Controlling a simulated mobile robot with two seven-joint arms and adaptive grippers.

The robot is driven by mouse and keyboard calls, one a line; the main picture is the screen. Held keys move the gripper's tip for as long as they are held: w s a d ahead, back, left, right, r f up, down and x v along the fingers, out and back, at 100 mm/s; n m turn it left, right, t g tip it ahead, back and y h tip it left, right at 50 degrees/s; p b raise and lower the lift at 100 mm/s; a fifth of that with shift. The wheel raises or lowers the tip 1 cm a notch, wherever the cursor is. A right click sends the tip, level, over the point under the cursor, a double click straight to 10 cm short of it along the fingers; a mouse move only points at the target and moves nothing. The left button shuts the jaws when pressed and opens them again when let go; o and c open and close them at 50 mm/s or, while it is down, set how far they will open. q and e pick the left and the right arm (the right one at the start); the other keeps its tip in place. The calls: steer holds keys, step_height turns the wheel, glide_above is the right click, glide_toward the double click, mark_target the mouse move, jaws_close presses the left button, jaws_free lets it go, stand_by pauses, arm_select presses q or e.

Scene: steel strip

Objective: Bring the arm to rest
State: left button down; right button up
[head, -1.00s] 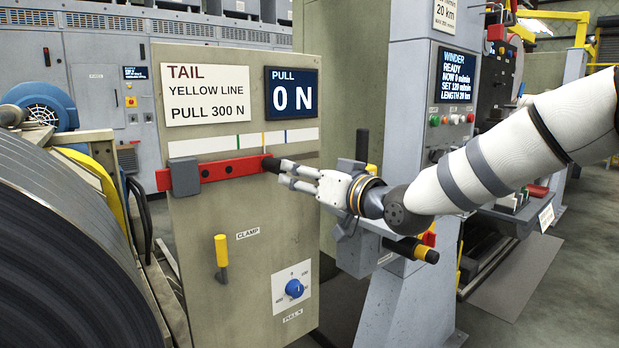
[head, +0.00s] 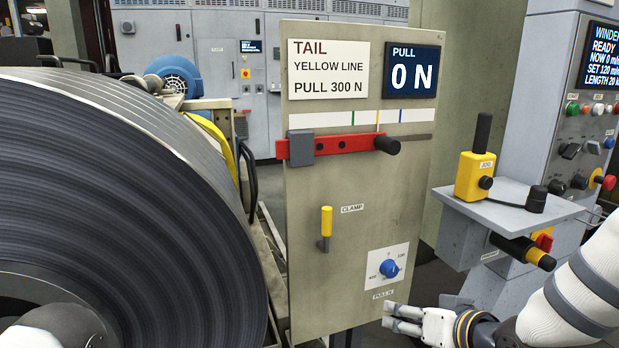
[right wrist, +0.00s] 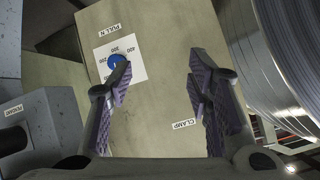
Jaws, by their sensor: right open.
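My right gripper (head: 392,318) is low in the head view, in front of the panel's lower right edge. It is open and empty, its fingers pointing left. In the right wrist view the spread fingers (right wrist: 160,70) have only the panel (right wrist: 165,95) between them. The red bar (head: 350,143) with its black handle (head: 387,145) is on the panel (head: 345,280), well above the gripper. Its right end lies near the yellow line (head: 377,117). The blue pull knob (head: 389,268) is just above the gripper and shows beside one finger in the wrist view (right wrist: 115,62). My left gripper is not seen.
A large steel strip coil (head: 130,200) fills the left. The yellow clamp lever (head: 326,222) stands on the panel. The pull display (head: 412,72) reads 0 N.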

steer(key=s+f+g+h, duration=0.1)
steer(key=s+f+g, duration=0.3)
steer(key=s+f, duration=0.85)
arm_select(q)
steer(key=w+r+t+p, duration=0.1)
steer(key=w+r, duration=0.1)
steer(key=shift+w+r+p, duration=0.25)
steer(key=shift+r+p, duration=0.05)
steer(key=shift+p, duration=0.1)
arm_select(e)
steer(key=s+d+f+g+h, duration=0.1)
steer(key=s+f+g, duration=0.1)
steer(key=s, duration=0.9)
steer(key=s+d+f+g+h, duration=0.1)
steer(key=s+g, duration=0.3)
steer(key=s, duration=0.7)
steer(key=s+d+f+g, duration=0.1)
steer(key=s+f+g, duration=0.2)
steer(key=s, duration=0.8)
steer(key=shift+d+h, duration=0.2)
steer(key=shift+h, duration=0.2)
steer(key=shift+c, duration=0.6)
